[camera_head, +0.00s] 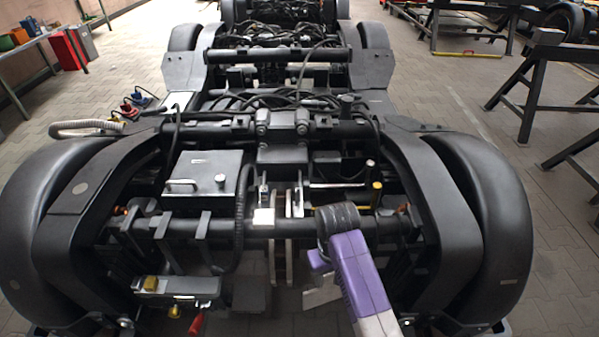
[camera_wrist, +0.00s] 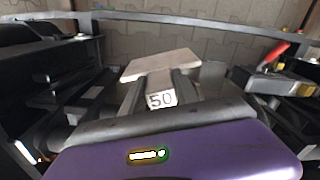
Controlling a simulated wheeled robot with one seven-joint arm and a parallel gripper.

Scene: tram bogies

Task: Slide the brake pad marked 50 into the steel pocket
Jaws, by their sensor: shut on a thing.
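The brake pad marked 50 (camera_wrist: 160,64) is a pale, flat block with a narrower stem; the number shows on its near end. My gripper (camera_wrist: 158,88) is shut on that stem, one dark finger on each side. In the head view a light grey piece (camera_head: 321,292), seemingly the pad, shows beside my purple wrist, right of the brake disc (camera_head: 281,250). My fingers are mostly hidden there. I cannot make out the steel pocket for certain. In the wrist view a small grey plate (camera_wrist: 212,73) stands right of the pad, apparently apart from it.
The black bogie frame surrounds my gripper, with a cross tube (camera_head: 200,228) behind it and wheels at both sides. A grey box with yellow knobs (camera_head: 178,287) and a red handle (camera_head: 197,323) sits left.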

